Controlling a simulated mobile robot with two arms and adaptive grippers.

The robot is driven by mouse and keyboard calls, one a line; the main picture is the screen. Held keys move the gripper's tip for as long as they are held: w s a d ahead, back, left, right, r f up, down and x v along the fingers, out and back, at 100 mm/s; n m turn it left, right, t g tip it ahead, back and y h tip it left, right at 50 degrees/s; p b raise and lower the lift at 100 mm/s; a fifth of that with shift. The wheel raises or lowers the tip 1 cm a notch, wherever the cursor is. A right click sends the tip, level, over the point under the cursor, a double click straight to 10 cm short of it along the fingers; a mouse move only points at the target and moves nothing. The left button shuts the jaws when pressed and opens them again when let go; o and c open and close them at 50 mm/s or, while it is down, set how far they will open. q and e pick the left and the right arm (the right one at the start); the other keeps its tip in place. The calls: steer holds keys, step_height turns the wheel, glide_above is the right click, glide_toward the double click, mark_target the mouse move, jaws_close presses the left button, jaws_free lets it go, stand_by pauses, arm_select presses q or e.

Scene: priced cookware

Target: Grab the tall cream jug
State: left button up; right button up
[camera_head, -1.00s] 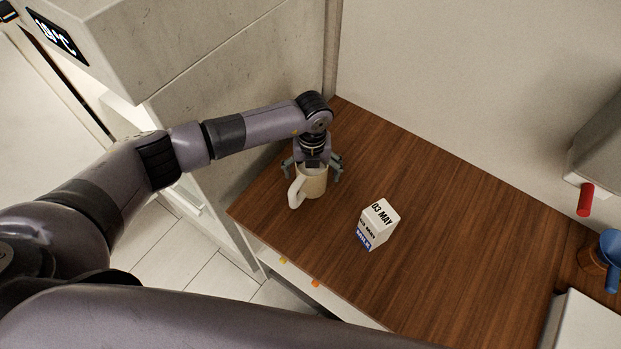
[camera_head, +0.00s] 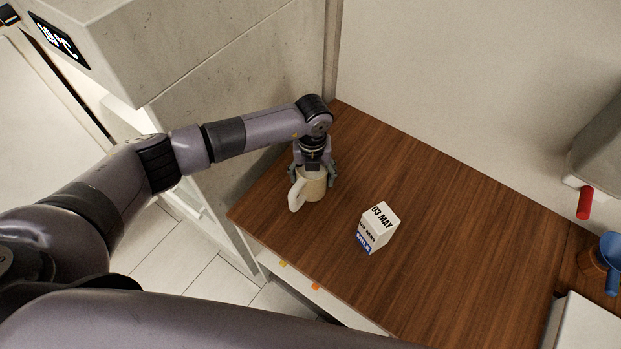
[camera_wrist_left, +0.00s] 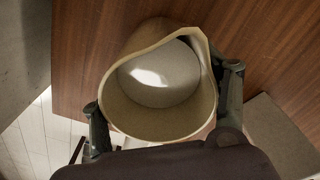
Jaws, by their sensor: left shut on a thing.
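The tall cream jug (camera_head: 314,188) stands upright on the wooden counter (camera_head: 440,220), near its left end. Its pale handle (camera_head: 297,193) points to the lower left in the head view. My left gripper (camera_head: 314,176) comes down over the jug from above and is shut on its body, one finger on each side. In the left wrist view the jug's open rim and spout (camera_wrist_left: 160,80) face the camera, and the inside looks empty. The gripper's fingers (camera_wrist_left: 166,105) press against the left and right walls. My right gripper is not in view.
A milk carton (camera_head: 377,228) printed "03 MAY" stands on the counter to the right of the jug. A grey wall unit (camera_head: 205,90) rises close on the left. A blue item (camera_head: 610,250) is at the far right.

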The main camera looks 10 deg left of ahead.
arm_select(q)
steer(key=shift+c, duration=1.2)
steer(key=shift+r, duration=0.2)
